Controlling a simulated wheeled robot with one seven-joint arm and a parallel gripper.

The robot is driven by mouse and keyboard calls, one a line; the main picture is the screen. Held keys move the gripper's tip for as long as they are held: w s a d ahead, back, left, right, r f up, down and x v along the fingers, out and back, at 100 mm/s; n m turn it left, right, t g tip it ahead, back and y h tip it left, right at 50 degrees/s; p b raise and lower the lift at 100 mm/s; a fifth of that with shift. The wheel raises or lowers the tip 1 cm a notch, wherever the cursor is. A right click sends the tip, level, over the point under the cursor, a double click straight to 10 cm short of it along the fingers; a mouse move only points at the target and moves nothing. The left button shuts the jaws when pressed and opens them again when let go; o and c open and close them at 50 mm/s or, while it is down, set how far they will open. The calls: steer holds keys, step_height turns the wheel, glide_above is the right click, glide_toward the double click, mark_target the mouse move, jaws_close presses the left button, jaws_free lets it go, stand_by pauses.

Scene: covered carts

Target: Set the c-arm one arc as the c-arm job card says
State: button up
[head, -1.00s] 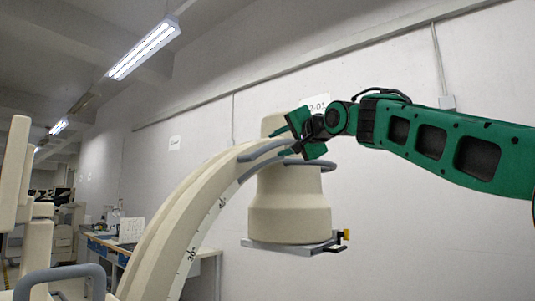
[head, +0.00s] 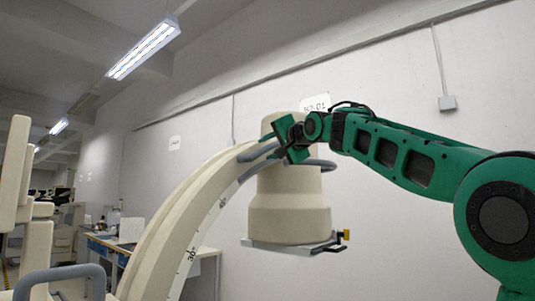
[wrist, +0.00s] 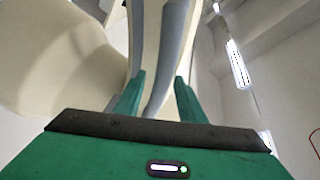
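The C-arm arc (head: 178,232) is a cream curved beam rising from lower left, with a degree scale and a readable 30° mark on its side. A cream cylindrical head (head: 288,215) hangs at its upper end. A grey bar handle (head: 258,151) runs along the arc's upper end. My gripper (head: 276,138) is at this handle. In the wrist view, the two green fingers of my gripper (wrist: 160,80) stand apart, with the grey handle (wrist: 172,45) running between them and gaps visible. No readable job card is in view.
A second grey rail (head: 322,165) curves around the head. A grey handle (head: 62,277) stands at lower left. A desk (head: 205,255) stands behind by the wall. A wall sign (head: 315,103) is partly covered.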

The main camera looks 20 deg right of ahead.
steer(key=shift+w, duration=0.1)
steer(key=shift+c, duration=0.2)
steer(key=shift+a, duration=0.1)
jaws_close()
steer(key=shift+f, duration=0.1)
